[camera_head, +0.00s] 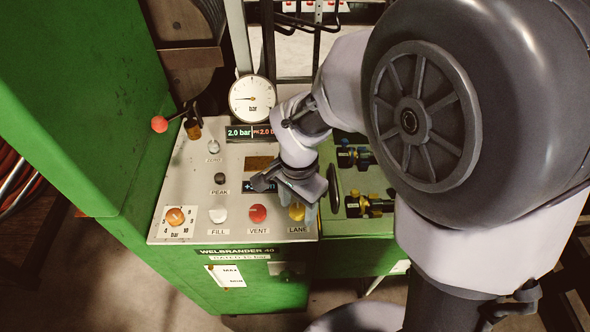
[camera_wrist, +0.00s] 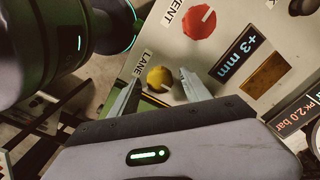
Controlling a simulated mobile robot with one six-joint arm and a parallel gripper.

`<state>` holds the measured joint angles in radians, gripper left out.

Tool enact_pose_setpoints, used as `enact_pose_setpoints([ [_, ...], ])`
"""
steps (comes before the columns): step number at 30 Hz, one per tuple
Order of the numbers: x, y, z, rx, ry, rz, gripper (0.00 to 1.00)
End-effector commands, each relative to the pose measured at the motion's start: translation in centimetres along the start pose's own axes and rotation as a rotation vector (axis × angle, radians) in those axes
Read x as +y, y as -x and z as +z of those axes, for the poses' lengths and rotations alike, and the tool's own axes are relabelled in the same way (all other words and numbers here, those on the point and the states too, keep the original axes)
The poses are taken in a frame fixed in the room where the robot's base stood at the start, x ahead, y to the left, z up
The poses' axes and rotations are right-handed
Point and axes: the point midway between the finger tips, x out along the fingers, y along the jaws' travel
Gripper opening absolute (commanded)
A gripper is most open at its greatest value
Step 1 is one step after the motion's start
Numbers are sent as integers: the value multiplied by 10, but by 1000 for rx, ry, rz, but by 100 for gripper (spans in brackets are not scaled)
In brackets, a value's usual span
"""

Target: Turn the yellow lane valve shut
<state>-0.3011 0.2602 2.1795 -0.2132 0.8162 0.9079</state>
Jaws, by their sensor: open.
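The yellow lane valve (camera_head: 297,212) is a round knob at the right front corner of the grey panel, above the label LANE. In the wrist view the yellow knob (camera_wrist: 160,78) shows with a pale marking line on it, beside the LANE label. My gripper (camera_head: 283,184) is over the right part of the panel, just behind the yellow knob in the head view. In the wrist view my gripper (camera_wrist: 157,88) is open, with one finger on each side of the knob and apart from it. Whether the fingertips reach down to its level I cannot tell.
The red VENT knob (camera_head: 257,213) and white FILL knob (camera_head: 218,215) stand in the same row. An orange dial (camera_head: 175,216) is at the left. A round gauge (camera_head: 252,98) rises behind the panel. Brass fittings (camera_head: 369,205) lie on the green shelf at right.

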Motion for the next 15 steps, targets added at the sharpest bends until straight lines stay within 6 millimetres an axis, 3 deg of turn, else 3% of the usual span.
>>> enact_pose_setpoints([
  [7, 0, 0, 0, 0, 0, 0, 54],
  [15, 0, 0, 0, 0, 0, 0, 1],
])
